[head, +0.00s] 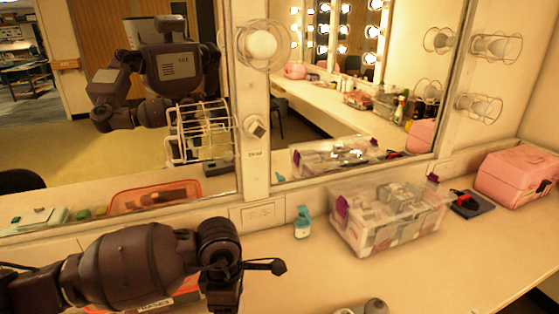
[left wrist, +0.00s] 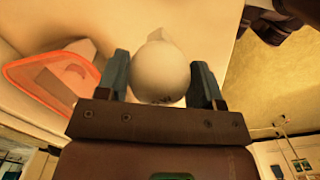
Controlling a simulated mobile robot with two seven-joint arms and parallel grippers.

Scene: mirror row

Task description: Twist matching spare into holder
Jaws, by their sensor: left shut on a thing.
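A round white bulb (left wrist: 161,72) sits between the two fingers of my left gripper (left wrist: 160,88) in the left wrist view, and the gripper is shut on it. In the head view my left arm (head: 130,262) reaches in over the counter at lower left. Its wrist hides the bulb there. A square-looking holder (head: 255,127) with no round bulb in it shows on the white post between the mirrors, beyond and above my gripper. A caged bulb (head: 261,44) is higher on the same post. My right gripper is not in view.
A clear box (head: 390,238) of packs, a teal bottle (head: 302,224), a dark pad (head: 472,205) and a pink case (head: 520,176) stand along the back. An orange tray (left wrist: 30,82) is beside my left gripper. The right front counter is mostly clear.

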